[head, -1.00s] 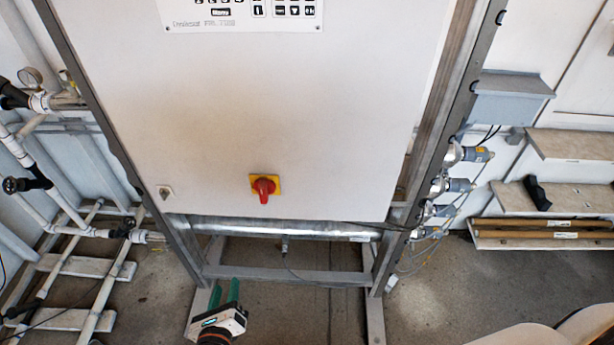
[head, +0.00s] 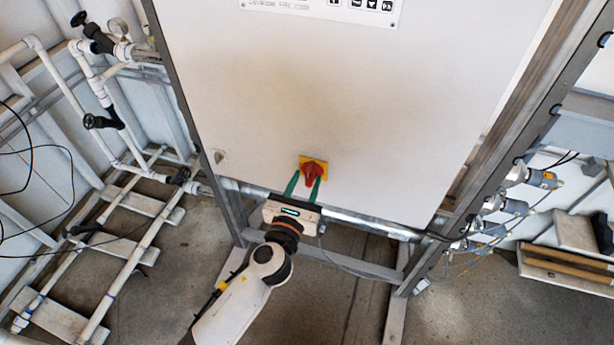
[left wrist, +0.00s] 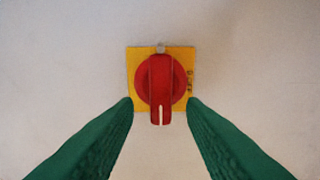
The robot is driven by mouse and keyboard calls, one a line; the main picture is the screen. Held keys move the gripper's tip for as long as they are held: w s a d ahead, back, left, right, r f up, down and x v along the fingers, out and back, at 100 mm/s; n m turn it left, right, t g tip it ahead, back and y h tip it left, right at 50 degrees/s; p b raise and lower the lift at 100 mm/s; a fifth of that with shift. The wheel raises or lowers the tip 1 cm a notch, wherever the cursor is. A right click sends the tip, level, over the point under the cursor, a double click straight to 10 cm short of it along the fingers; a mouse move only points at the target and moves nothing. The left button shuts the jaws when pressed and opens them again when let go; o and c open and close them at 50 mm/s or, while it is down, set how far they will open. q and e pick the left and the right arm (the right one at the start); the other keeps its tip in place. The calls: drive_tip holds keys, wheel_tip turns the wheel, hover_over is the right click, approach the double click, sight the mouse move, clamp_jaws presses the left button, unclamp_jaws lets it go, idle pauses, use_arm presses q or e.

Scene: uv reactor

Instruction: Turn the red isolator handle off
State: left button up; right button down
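The red isolator handle (head: 312,174) sits on a yellow square plate (head: 318,161) low on the front of a white cabinet. In the left wrist view the red handle (left wrist: 160,88) stands upright, its grip vertical with a white mark at the lower end, on the yellow plate (left wrist: 133,60). My left gripper (head: 304,187) is open just below the handle, its green fingers pointing up at it. In the left wrist view the fingertips (left wrist: 159,103) lie to either side of the handle's lower end, with gaps on both sides. My right gripper is not in view.
The white cabinet (head: 340,90) hangs in a grey metal frame (head: 490,120). A silver horizontal tube (head: 370,228) runs under the cabinet. White pipes (head: 120,265) with black valves stand at the left.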

use_arm(q)
drive_tip(key=shift+w+d, duration=0.2)
drive_tip(key=shift+w, duration=0.4)
clamp_jaws()
drive_tip(key=shift+a+n, duration=0.1)
drive_tip(key=shift+n, duration=0.3)
drive_tip(key=n+b, duration=0.1)
drive_tip(key=n, duration=0.4)
drive_tip(key=a+f+n+b, duration=0.1)
drive_tip(key=n, duration=0.5)
drive_tip(key=n+b, duration=0.1)
drive_tip(key=n, duration=0.4)
drive_tip(key=shift+w+a+f+n, duration=0.2)
drive_tip(key=shift+f+n, duration=0.15)
drive_tip(key=shift+n, duration=0.35)
